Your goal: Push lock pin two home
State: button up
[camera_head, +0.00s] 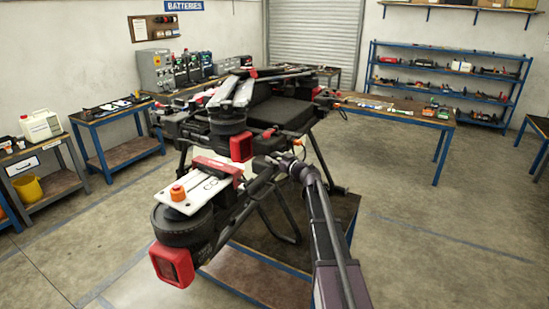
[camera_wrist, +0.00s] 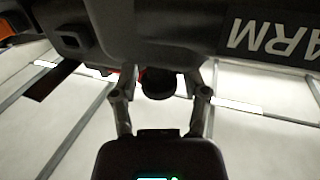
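The spray drone (camera_head: 270,105) stands on the work table, its arms reaching out with red-ended motors. In the wrist view a dark drone part (camera_wrist: 180,30) with upside-down "ARM" lettering fills the top. Below it hangs a dark round knob (camera_wrist: 158,85) with a bit of red beside it, perhaps lock pin two; no label shows on it. My gripper (camera_wrist: 164,90) is open, one finger on each side of the knob, with visible gaps. In the head view my gripper is by the near drone arm, its fingers hard to make out. How deep the pin sits is hidden.
The drone's table (camera_head: 250,268) has a blue frame. The near motor (camera_head: 183,222) and a white plate with an orange cap (camera_head: 178,192) lie left of my arm. Side benches and a blue shelf (camera_head: 450,80) line the walls. Floor at right is clear.

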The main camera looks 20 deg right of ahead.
jog(key=shift+s, duration=0.1)
dwell(0.4)
jog(key=v, duration=1.2)
dwell(0.5)
